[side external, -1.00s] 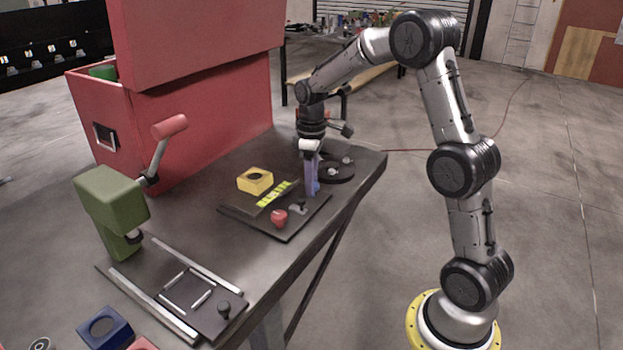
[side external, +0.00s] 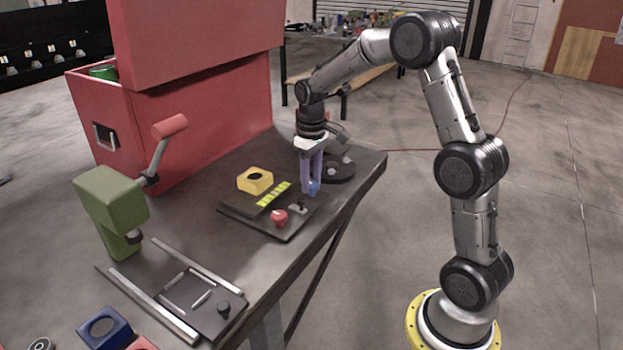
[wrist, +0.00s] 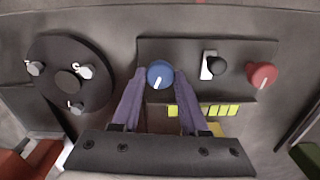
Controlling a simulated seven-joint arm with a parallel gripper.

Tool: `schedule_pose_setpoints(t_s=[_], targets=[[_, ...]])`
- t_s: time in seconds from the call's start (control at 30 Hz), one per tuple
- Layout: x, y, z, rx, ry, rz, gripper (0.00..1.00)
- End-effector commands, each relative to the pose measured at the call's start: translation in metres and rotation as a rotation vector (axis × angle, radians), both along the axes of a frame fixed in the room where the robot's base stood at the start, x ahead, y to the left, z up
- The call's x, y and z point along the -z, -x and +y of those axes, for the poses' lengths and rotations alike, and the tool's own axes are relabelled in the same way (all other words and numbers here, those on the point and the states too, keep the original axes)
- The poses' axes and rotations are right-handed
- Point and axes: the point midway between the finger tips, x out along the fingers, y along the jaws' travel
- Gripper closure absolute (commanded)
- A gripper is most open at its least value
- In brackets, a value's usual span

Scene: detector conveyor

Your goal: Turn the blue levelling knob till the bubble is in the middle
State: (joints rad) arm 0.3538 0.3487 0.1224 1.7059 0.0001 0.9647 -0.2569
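The blue knob (wrist: 160,74) is on a dark panel (wrist: 150,46), with its white mark pointing down and slightly left in the wrist view. My gripper (side external: 311,190) is down at the panel. In the wrist view my purple fingers (wrist: 160,76) stand on either side of the knob and appear to touch it. The knob shows only partly between the fingers in the side view (side external: 313,187). A yellow-green segmented strip (wrist: 206,110) lies on the panel beside the knob. It also shows in the side view (side external: 273,194). I cannot make out a bubble.
A red knob (wrist: 262,74) and a black-tipped lever (wrist: 215,65) share the panel. A dark round disc (wrist: 68,83) with several pale pegs stands left of it. A yellow block (side external: 255,180), a green press (side external: 112,205) and a red chest (side external: 200,120) are nearby.

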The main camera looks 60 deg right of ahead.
Motion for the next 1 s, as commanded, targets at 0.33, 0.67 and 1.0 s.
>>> schedule_pose_setpoints(t_s=[0.33,0.67,1.0], targets=[[0.0,0.0,0.0,-0.002,0.0,-0.001,0.27],[-0.024,-0.001,0.0,-0.002,0.003,-0.006,0.27],[-0.097,-0.001,0.0,-0.002,0.003,-0.006,0.27]])
